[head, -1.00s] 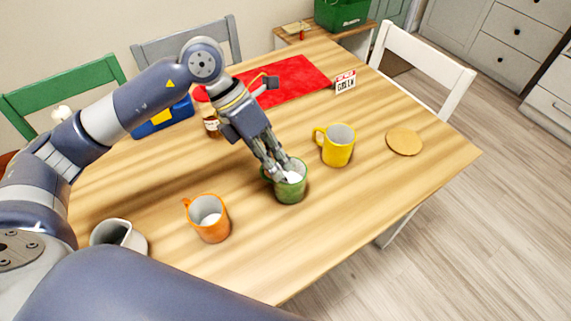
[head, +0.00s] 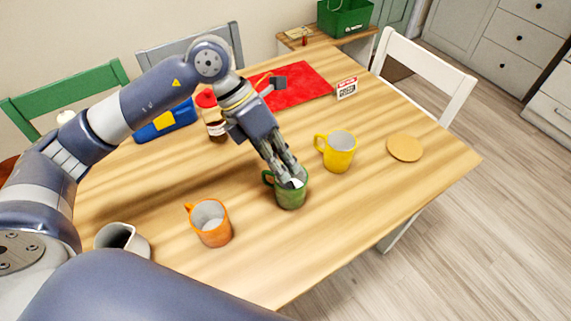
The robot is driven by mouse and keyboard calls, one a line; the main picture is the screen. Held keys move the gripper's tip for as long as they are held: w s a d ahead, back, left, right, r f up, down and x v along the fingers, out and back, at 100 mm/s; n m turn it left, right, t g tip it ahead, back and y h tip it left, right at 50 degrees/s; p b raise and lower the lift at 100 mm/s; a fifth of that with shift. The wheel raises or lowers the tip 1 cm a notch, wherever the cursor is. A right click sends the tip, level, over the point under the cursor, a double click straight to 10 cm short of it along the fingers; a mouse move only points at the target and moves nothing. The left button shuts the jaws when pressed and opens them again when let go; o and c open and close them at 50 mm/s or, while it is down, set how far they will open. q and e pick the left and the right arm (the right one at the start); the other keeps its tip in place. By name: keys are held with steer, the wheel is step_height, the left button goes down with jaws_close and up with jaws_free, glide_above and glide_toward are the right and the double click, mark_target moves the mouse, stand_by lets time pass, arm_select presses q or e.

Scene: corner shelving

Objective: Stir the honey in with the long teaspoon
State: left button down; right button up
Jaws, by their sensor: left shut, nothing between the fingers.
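My left gripper (head: 291,182) points down with its fingertips at the mouth of the green mug (head: 291,199), overlapping its rim in the picture. Its fingers are shut with nothing seen between them. The green mug stands upright on the table, its handle to the left. Its inside is mostly hidden behind the fingers. A small brown jar with a pale label (head: 216,131), perhaps the honey, stands behind the gripper to the left, partly covered by the arm. I cannot make out a long teaspoon. My right gripper is not in view.
A yellow mug (head: 340,153) stands close at the right, an orange mug (head: 211,226) at the front left. A white container (head: 137,241) is at the near left. A round coaster (head: 404,148), a small sign (head: 347,88) and a red mat (head: 300,84) lie further off. The right front table is clear.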

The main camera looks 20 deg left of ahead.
arm_select(q)
step_height(320, 180, up, 7)
steer(key=s+p, duration=0.1)
steer(key=p, duration=0.3)
steer(key=shift+s+a+r, duration=0.15)
steer(key=shift+a, duration=0.3)
stand_by(0.6)
step_height(320, 180, up, 5)
steer(key=p, duration=0.3)
stand_by(0.7)
